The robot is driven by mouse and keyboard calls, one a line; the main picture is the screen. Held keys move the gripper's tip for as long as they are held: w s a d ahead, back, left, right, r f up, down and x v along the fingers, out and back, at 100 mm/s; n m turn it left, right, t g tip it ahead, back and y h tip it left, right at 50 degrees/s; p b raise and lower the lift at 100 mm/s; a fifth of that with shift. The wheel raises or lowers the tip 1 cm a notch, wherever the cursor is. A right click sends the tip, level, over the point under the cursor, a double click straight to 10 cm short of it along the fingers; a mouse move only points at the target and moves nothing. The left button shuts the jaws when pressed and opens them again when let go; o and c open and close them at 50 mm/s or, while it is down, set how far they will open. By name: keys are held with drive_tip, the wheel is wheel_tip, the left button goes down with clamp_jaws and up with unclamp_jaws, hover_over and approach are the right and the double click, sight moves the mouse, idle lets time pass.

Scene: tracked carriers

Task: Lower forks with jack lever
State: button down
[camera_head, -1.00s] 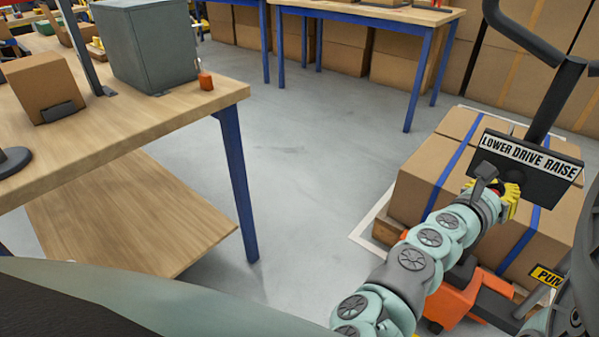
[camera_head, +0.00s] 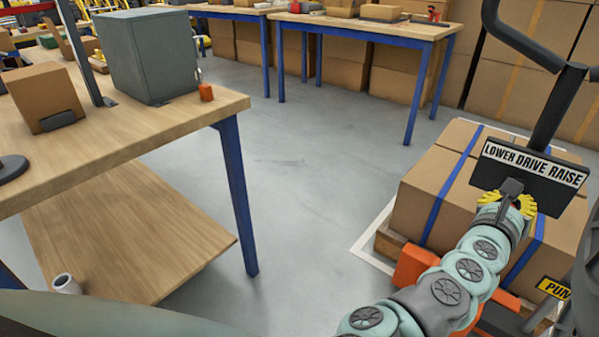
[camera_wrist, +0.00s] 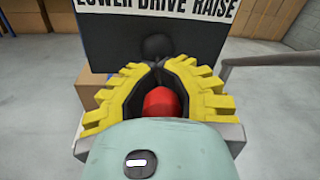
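The control head (camera_head: 527,178) of the pallet jack is a dark panel with a white label reading LOWER DRIVE RAISE; in the wrist view the panel (camera_wrist: 110,42) fills the upper middle. The jack lever shows as a red knob (camera_wrist: 161,102) between my yellow fingers, with a dark round hub (camera_wrist: 157,45) just beyond on the panel. My gripper (camera_wrist: 158,65) is closed around the red knob, its fingertips close together in front of the hub. In the head view my gripper (camera_head: 508,198) is against the panel's lower left and hides the lever. The forks are hidden under the load.
Strapped cartons (camera_head: 430,195) sit on a pallet behind the jack. A workbench (camera_head: 130,128) with a grey cabinet (camera_head: 148,55) stands left, and another table (camera_head: 370,28) stands at the back. The grey floor (camera_head: 310,190) between them is clear. The jack's handle (camera_head: 552,105) rises at the right.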

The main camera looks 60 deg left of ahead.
drive_tip(key=shift+d, duration=0.3)
drive_tip(key=c, duration=1.3)
unclamp_jaws()
drive_tip(key=shift+w+d, duration=0.15)
drive_tip(key=shift+d, duration=0.05)
drive_tip(key=shift+c, duration=0.2)
drive_tip(key=o, duration=0.6)
drive_tip(key=shift+a, duration=0.2)
drive_tip(key=shift+s+a, duration=0.1)
drive_tip(key=shift+s, duration=0.35)
drive_tip(key=s+d, duration=0.2)
drive_tip(key=s, duration=0.9)
